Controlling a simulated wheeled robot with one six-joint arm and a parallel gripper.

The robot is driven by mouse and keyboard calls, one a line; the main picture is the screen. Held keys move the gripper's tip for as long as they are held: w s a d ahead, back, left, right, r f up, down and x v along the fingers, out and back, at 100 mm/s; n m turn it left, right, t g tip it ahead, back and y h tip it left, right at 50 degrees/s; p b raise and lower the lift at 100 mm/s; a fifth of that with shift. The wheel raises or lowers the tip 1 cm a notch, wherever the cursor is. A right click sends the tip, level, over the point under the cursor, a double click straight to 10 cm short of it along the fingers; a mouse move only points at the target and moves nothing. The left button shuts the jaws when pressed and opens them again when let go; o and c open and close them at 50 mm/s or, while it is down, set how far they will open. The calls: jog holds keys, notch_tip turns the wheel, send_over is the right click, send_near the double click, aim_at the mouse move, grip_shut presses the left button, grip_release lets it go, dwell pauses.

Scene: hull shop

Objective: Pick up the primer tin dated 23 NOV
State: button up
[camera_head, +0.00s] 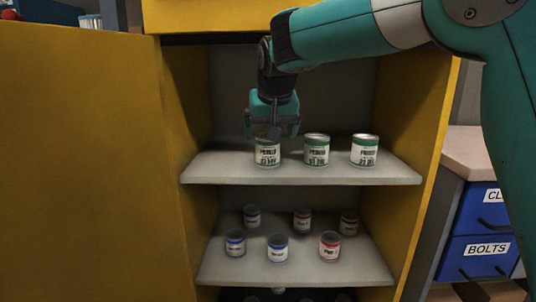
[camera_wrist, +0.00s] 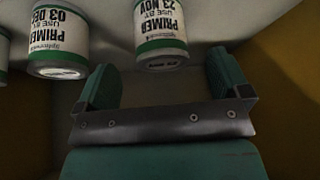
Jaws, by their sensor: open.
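The primer tin dated 23 NOV (camera_head: 267,155) is white with green bands. It stands upright at the left of the cabinet's upper shelf. In the wrist view this tin (camera_wrist: 161,30) appears upside down, with its label legible, lying ahead of the gap between my fingers. My gripper (camera_head: 272,128) is open and empty, just above that tin, overlapping its lid in the head view. Both fingers also show in the wrist view (camera_wrist: 164,82).
A matching tin dated 03 DEC (camera_head: 317,150) stands to its right, and a third primer tin (camera_head: 364,151) farther right. Smaller tins stand on the lower shelf (camera_head: 300,275). The yellow cabinet door (camera_head: 80,160) is open at left. Blue drawers (camera_head: 480,258) are at right.

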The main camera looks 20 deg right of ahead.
jog(key=shift+w, duration=0.55)
jog(key=b+x, duration=0.2)
jog(key=x, duration=0.3)
jog(key=shift+w+d, duration=0.1)
jog(key=shift+w, duration=0.15)
jog(key=shift+c, duration=0.3)
jog(key=c, duration=1.1)
jog(key=shift+r, duration=0.1)
